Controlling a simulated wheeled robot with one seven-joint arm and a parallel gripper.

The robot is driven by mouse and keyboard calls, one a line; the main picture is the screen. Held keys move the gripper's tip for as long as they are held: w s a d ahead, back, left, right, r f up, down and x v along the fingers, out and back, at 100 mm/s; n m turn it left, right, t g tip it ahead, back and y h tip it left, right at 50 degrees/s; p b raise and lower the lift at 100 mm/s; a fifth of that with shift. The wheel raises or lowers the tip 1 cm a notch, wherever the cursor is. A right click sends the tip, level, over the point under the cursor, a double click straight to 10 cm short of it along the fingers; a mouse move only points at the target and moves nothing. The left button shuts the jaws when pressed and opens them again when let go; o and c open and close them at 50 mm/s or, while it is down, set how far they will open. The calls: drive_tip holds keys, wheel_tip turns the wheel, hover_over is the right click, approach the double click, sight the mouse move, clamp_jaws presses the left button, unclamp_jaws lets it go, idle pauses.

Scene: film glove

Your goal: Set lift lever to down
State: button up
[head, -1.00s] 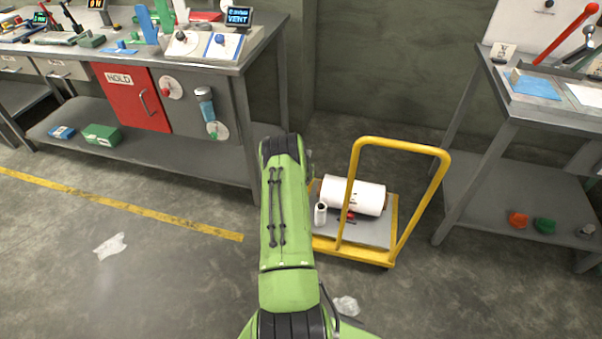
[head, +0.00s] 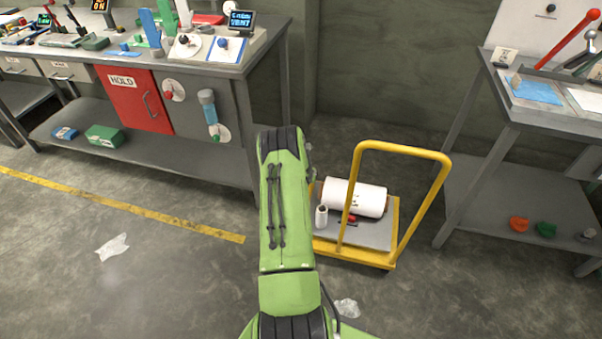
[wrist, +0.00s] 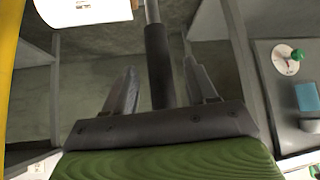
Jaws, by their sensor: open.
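My gripper (wrist: 160,70) shows in the wrist view with its two fingers apart. A metal rod with a dark grip (wrist: 157,50) runs between the fingers, and I cannot tell whether it touches either one. No label on it can be read, so I cannot confirm that it is the lift lever. In the head view my green arm hides my gripper and this rod. A red-handled lever (head: 568,38) stands tilted on the right bench in the head view, and its label cannot be read.
A yellow cart (head: 402,150) with a white roll (head: 356,197) stands right of my arm. The left bench (head: 247,100) carries several levers and dials, with a red HOLD door (head: 130,98) below. The right bench (head: 480,140) stands beyond the cart. Clear wrap (head: 112,247) lies on the floor.

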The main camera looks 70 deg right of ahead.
drive_tip(key=p+v, duration=0.2)
drive_tip(key=v, duration=1)
drive_tip(key=shift+r, duration=0.2)
drive_tip(key=shift+s+a, duration=0.1)
